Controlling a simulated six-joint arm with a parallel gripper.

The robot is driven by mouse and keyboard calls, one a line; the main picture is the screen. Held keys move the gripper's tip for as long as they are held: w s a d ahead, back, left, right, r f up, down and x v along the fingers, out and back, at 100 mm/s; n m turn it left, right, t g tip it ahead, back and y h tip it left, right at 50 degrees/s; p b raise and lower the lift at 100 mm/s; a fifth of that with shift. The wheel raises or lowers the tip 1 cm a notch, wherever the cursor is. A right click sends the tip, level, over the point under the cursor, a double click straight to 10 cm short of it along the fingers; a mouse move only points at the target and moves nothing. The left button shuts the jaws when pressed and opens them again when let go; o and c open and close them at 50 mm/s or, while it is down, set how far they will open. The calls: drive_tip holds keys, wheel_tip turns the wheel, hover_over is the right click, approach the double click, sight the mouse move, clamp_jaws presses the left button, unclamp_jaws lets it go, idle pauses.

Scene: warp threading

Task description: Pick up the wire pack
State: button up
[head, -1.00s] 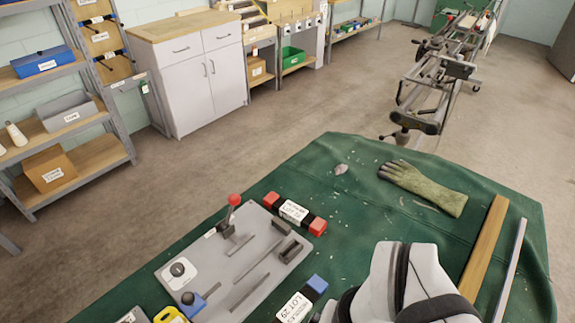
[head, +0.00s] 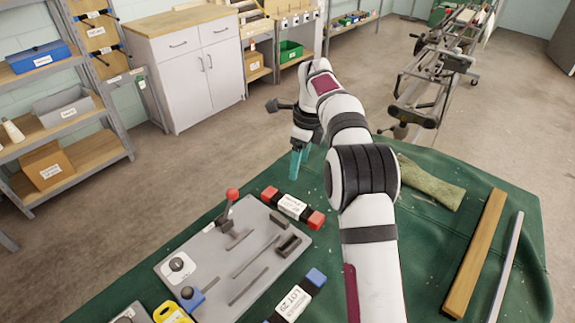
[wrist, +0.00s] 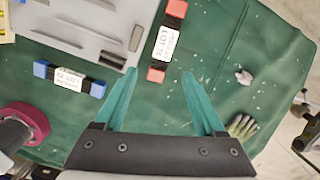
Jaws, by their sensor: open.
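Two black packs with white labels lie on the green cloth. One has red ends (head: 292,207) and lies beside the grey fixture plate. It also shows in the wrist view (wrist: 167,42). The other has blue ends (head: 295,304) and lies nearer the front; it is at the left in the wrist view (wrist: 69,76). The labels are too small to tell surely which is the wire pack. My gripper (head: 298,168) is open and empty, its teal fingers pointing down above the table. In the wrist view my gripper (wrist: 158,75) has the red-ended pack just beyond and between its fingertips, apart from them.
The grey plate (head: 200,250) carries a red-knobbed lever (head: 230,205), slots and a dial. A glove (head: 430,184) lies partly behind my arm. A wooden bar (head: 476,252) and a metal bar (head: 505,268) lie at the right. Cloth right of the red-ended pack is mostly clear.

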sight(292, 204)
drive_tip(key=shift+m, duration=0.7)
drive_tip(key=f, duration=0.6)
drive_tip(key=w+a+f, duration=0.1)
drive_tip(key=f, duration=0.4)
drive_tip(key=w+f, duration=0.1)
drive_tip(key=f, duration=0.5)
drive_tip(key=shift+w+a+f, duration=0.1)
drive_tip(key=shift+a+f, duration=0.05)
drive_tip(key=shift+f, duration=0.2)
clamp_jaws()
drive_tip(key=shift+r, duration=0.1)
